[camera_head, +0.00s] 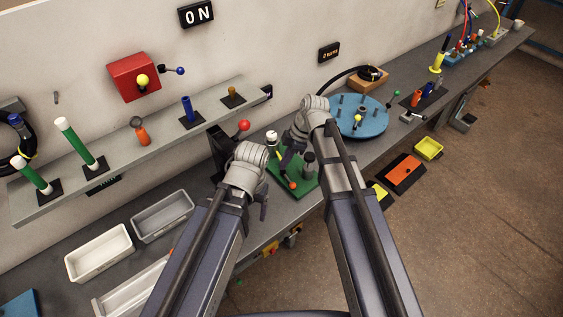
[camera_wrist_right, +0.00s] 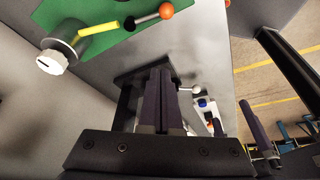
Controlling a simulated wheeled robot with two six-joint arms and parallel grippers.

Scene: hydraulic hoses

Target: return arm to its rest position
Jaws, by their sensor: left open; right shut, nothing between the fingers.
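My left arm comes in from the lower left in the head view. Its gripper (camera_head: 264,207) shows only in part below the wrist, over the bench's front edge; it is open and apart from the things around it.
A red-knobbed lever (camera_head: 243,126) stands close behind my left wrist. A blue round plate (camera_head: 360,118) with pegs lies right of my right wrist. Grey and white bins (camera_head: 99,251) stand left. A shelf (camera_head: 118,150) with green-and-white cylinders runs behind.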

